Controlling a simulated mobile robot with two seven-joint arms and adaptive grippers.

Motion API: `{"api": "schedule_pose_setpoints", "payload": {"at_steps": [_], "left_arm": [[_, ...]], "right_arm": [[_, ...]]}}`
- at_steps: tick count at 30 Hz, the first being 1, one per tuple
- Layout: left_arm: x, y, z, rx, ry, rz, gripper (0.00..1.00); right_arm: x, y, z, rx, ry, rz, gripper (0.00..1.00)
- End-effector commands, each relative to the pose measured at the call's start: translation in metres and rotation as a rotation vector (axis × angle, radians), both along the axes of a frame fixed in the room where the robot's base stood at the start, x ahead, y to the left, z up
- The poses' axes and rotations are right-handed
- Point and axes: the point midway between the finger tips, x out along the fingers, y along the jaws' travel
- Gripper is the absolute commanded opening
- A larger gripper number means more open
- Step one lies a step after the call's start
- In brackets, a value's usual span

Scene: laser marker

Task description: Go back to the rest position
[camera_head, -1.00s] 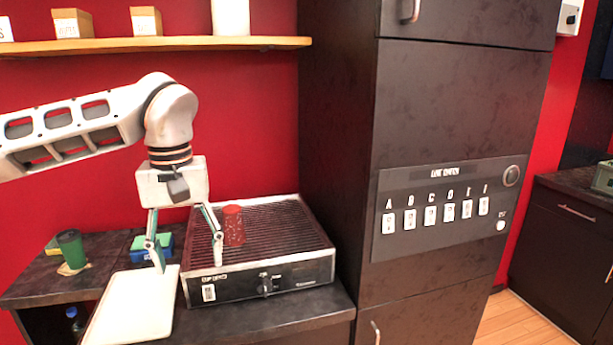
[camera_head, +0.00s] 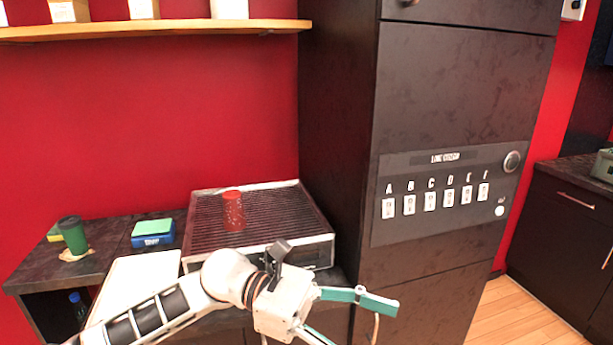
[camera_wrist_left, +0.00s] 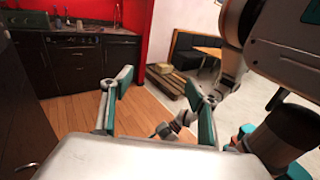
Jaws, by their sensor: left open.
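My left gripper (camera_head: 352,320) is low in the head view, in front of the cup dryer and the dark cabinet. Its teal fingers are spread and point right, with nothing between them. In the left wrist view the same gripper (camera_wrist_left: 158,92) is open and empty, with floor and furniture beyond it. At the right of that view are links of my other arm (camera_wrist_left: 232,65). Its gripper cannot be made out clearly there. It does not show in the head view.
A red cup (camera_head: 233,211) stands on the cup dryer's ribbed top (camera_head: 285,205). A white tray (camera_head: 140,270), a green cup (camera_head: 72,236) and a blue box with a green top (camera_head: 153,233) are on the counter. The cabinet with a lettered panel (camera_head: 450,155) stands right of the dryer.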

Motion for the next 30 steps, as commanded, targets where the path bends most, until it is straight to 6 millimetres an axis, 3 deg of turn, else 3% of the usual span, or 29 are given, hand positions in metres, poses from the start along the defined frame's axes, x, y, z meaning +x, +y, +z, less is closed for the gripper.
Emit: {"api": "schedule_pose_setpoints", "payload": {"at_steps": [3,7,11,14,18,22,26,30], "left_arm": [[0.011,-0.005,0.011,-0.122,0.295,0.108,0.59],[0.037,0.004,0.015,-0.247,0.635,0.223,0.59],[0.070,0.026,-0.001,-0.370,0.989,0.333,0.59],[0.094,0.052,-0.027,-0.467,1.267,0.413,0.59],[0.119,0.097,-0.085,-0.613,1.660,0.520,0.59],[0.123,0.146,-0.158,-0.766,2.019,0.615,0.59],[0.106,0.191,-0.234,-0.925,2.332,0.699,0.59],[0.068,0.237,-0.311,-1.111,2.620,0.784,0.59]], "right_arm": [[0.000,0.000,0.000,0.000,0.001,0.000,0.40],[0.000,0.000,0.000,0.000,0.001,0.000,0.40],[0.000,0.000,0.000,0.000,0.001,0.000,0.40],[0.000,0.000,0.000,0.000,0.001,0.000,0.40],[0.000,0.000,0.000,0.000,0.001,0.000,0.40],[0.000,0.000,0.000,0.000,0.001,0.000,0.40],[0.000,0.000,0.000,0.000,0.001,0.000,0.40],[0.000,0.000,0.000,0.000,0.000,0.000,0.40]]}}
